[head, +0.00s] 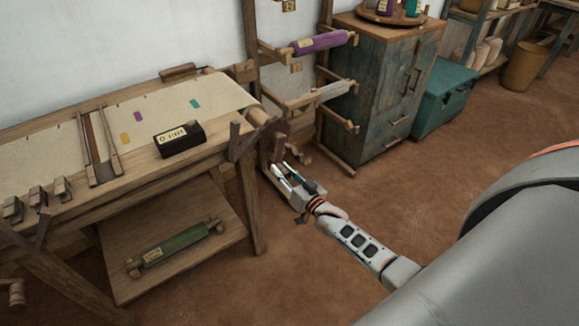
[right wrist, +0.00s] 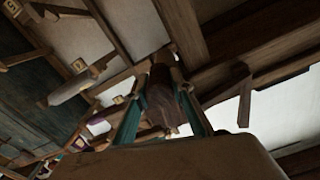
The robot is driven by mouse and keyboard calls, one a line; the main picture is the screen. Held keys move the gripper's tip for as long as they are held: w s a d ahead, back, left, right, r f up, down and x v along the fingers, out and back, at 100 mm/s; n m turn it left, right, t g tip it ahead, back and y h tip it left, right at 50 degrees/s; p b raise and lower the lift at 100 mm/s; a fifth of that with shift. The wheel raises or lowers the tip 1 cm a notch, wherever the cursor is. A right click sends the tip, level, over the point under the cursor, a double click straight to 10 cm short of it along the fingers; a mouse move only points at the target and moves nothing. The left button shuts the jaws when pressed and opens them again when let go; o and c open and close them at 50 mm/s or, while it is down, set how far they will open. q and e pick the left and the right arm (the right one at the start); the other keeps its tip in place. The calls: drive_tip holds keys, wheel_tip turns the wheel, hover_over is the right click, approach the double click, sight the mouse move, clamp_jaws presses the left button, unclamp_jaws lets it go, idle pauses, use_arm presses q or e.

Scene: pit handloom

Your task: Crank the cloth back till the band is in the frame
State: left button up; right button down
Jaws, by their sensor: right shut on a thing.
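The cream cloth (head: 60,146) lies over the loom top and runs to a roller (head: 257,115) at the loom's right end. Purple, yellow and teal patches show on it. A wooden frame of slanted bars (head: 115,150) lies across the cloth, left of the patches. I cannot make out which mark is the band. My right gripper (head: 281,175) is beside the loom's right end, below the roller. It is shut on a brown wooden crank handle (right wrist: 165,92), which shows between the fingers in the right wrist view. My left gripper is not in view.
A green roll (head: 175,245) lies on the lower shelf. A rack with a purple roll (head: 320,42) and a pale roll (head: 318,95) stands behind my gripper, near a cabinet (head: 380,85).

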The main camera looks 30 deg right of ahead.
drive_tip(key=shift+a+r+m+p, duration=0.35)
drive_tip(key=shift+a+m+p, duration=0.15)
drive_tip(key=shift+a+m, duration=0.5)
drive_tip(key=shift+m, duration=0.2)
drive_tip(key=shift+s, duration=0.1)
drive_tip(key=c, duration=1.7)
unclamp_jaws()
drive_tip(key=s, duration=0.8)
drive_tip(key=s+d, duration=0.1)
drive_tip(key=s, duration=0.3)
